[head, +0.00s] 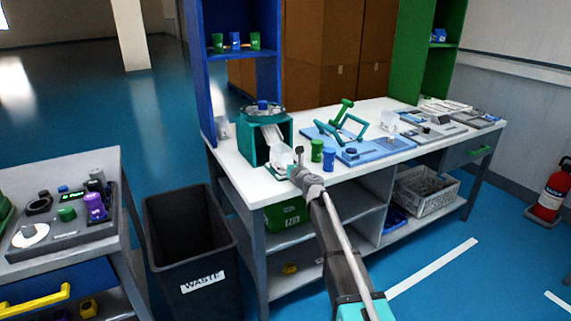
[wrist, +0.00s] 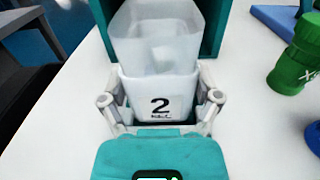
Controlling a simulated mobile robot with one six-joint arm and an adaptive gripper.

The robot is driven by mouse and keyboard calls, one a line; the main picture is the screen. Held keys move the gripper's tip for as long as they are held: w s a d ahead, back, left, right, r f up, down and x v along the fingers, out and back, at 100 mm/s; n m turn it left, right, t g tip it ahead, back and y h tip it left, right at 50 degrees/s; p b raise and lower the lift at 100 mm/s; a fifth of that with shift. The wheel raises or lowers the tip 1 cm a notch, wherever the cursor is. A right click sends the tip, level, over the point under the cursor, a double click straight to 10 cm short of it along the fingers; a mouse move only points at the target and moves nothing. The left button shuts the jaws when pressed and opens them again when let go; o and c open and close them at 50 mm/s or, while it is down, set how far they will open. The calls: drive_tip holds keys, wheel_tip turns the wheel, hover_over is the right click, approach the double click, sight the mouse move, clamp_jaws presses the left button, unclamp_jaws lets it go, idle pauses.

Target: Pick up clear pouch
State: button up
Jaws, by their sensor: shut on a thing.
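A whitish translucent piece marked "2" (wrist: 158,88), which I take to be the clear pouch, stands between my fingers in the wrist view. In the head view the pouch (head: 279,157) shows as a pale shape at the table's front edge, before the teal box. My gripper (wrist: 160,100) is shut on it, with one finger at its left side and one at its right. In the head view my gripper (head: 296,165) partly covers it. Behind it a pale translucent chute (head: 271,134) slopes out of the teal box (head: 254,148); whether pouch and chute touch is unclear.
A green container (head: 317,150) and a blue one (head: 329,159) stand just right of my gripper. Blue trays (head: 375,151) with a teal frame lie farther right. A black waste bin (head: 190,245) stands on the floor at left. White tabletop (head: 365,172) is free at the front.

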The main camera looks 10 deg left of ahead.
drive_tip(key=shift+r+p, duration=0.65)
drive_tip(key=shift+r, duration=0.2)
drive_tip(key=s+d+r+p, duration=0.5)
drive_tip(key=s+r+p, duration=0.5)
drive_tip(key=s, duration=0.3)
drive_tip(key=shift+d+r+p, duration=0.15)
drive_tip(key=shift+r+p, duration=0.15)
drive_tip(key=shift+s, duration=0.1)
